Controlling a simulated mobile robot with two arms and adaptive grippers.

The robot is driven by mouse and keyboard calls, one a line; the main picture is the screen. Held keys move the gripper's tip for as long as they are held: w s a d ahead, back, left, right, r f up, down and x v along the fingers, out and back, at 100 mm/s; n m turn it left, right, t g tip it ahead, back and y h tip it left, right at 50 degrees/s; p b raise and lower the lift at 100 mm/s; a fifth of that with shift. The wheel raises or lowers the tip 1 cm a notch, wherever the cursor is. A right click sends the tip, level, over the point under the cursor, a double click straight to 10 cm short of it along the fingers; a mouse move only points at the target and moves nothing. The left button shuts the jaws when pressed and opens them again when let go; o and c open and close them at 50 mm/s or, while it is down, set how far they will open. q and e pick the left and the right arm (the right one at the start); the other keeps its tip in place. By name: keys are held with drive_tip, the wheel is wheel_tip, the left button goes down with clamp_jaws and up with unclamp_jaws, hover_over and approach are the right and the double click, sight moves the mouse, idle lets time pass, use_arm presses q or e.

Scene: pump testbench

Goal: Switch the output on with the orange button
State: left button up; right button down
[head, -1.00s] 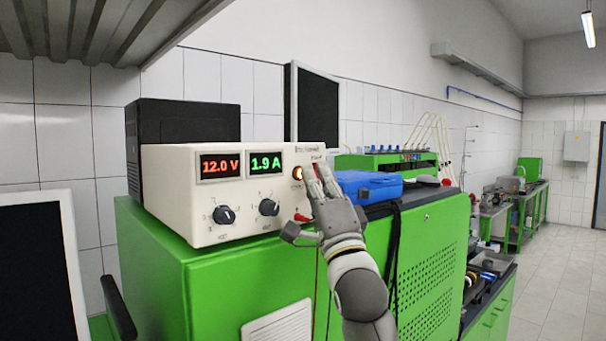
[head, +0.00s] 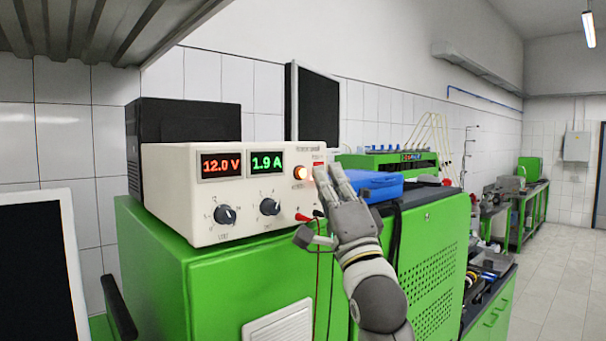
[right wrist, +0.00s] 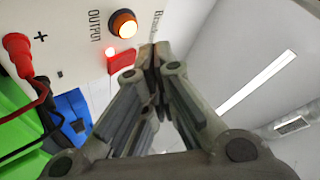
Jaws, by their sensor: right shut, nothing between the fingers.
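The power supply (head: 213,225) is a cream box on a green cabinet. Its displays read 12.0 V (head: 220,165) and 1.9 A (head: 267,162). The round orange button (head: 300,173) on its front glows; in the right wrist view it (right wrist: 123,23) sits beside the word OUTPUT, with a small red light lit nearby. My right gripper (head: 328,170) is shut and empty, just right of the button and apart from it. In the right wrist view its fingertips (right wrist: 153,50) are together near a red label (right wrist: 120,60). My left gripper is not in view.
A red plug (head: 304,217) with red and black leads hangs from the supply's front. A blue case (head: 372,187) lies on the green cabinet (head: 165,270) behind my right gripper. A monitor (head: 40,265) stands at the left. The floor at the right is clear.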

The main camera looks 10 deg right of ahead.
drive_tip(key=shift+s+d, duration=0.7)
drive_tip(key=shift+s, duration=0.3)
drive_tip(key=shift+s+d, duration=0.65)
drive_tip(key=shift+s, duration=0.35)
